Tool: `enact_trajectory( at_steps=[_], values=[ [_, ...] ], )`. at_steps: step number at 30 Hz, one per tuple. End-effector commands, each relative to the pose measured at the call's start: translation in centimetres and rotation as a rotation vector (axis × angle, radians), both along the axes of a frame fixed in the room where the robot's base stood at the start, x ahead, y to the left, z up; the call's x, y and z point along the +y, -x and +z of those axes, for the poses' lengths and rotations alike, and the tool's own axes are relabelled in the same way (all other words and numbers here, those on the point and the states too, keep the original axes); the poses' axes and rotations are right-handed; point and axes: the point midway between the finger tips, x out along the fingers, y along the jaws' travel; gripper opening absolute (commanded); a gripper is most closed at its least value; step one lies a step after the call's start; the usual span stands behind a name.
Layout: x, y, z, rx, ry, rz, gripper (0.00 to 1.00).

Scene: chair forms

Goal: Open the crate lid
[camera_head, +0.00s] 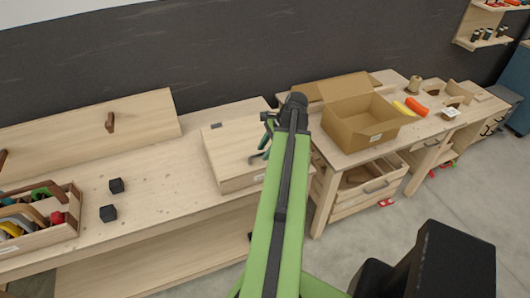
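A pale wooden crate (229,184) stands on the light wooden workbench near the middle of the view. Its flat lid (232,146) lies closed on top, with a small dark mark near its far left corner. My gripper (265,138), with dark teal fingers, is over the right part of the lid. Its fingers look spread apart, with nothing visible between them. My green arm hides the crate's right end and part of the gripper. I cannot tell whether a finger touches the lid.
Two black cubes (108,213) and a wooden tote (66,224) of coloured items are on the bench at left.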

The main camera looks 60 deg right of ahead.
Motion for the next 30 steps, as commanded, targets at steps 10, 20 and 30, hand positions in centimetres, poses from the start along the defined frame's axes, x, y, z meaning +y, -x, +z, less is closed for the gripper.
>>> enact_trajectory(
  at_steps=[10,20,30],
  values=[
    [0.02,-0.02,0.03,0.001,0.0,0.001,0.0],
    [0.05,-0.03,0.01,0.001,0.0,0.001,0.0],
    [0.07,-0.04,0.01,0.001,0.0,0.003,0.0]
  ],
)
